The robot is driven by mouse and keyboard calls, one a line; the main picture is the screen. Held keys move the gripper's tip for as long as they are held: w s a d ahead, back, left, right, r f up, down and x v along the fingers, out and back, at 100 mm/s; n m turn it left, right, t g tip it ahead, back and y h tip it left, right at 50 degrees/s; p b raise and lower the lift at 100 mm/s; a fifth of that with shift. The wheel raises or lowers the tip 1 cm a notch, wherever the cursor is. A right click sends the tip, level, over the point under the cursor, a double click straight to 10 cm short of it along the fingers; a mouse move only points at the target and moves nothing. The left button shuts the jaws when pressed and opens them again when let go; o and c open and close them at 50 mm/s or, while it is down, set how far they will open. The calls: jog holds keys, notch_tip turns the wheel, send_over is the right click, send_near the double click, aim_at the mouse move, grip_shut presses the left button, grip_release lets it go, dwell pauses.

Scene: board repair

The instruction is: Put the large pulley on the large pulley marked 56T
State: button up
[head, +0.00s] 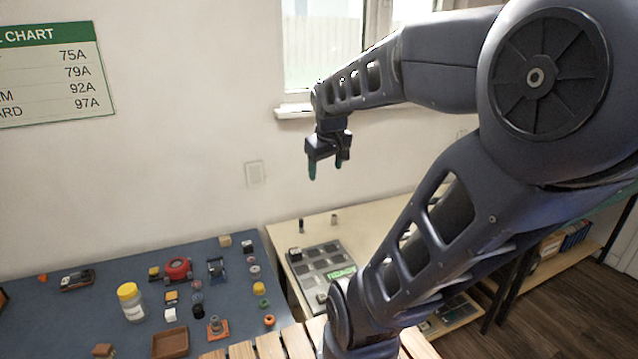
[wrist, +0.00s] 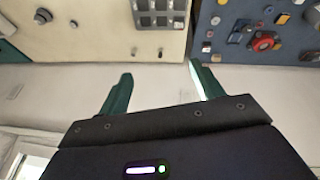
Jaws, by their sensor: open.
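My gripper (head: 327,168) is open and empty, high above the tables in front of the wall and below the window. Its two green fingers also show apart in the wrist view (wrist: 160,76). Several small round parts lie on the blue table at its right side, among them a grey ring (head: 254,270), a dark round part (head: 197,298) and an orange one (head: 269,321). Any of these could be a pulley; they are too small to tell. I cannot read a 56T mark in either view.
A grey panel (head: 338,254) with dark square pads lies on the light table (head: 277,237). The blue table (head: 60,325) also bears a yellow-capped jar (head: 131,303), a red round part (head: 177,268) and a brown tray (head: 170,343). The air around my gripper is clear.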

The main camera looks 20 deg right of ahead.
jog(key=s+a+m+y, duration=0.1)
jog(key=s+a+m, duration=0.1)
jog(key=s+a, duration=0.2)
jog(key=s+f, duration=0.1)
jog(key=s, duration=0.1)
jog(key=shift+s+a, duration=0.35)
jog(key=shift+a, duration=0.05)
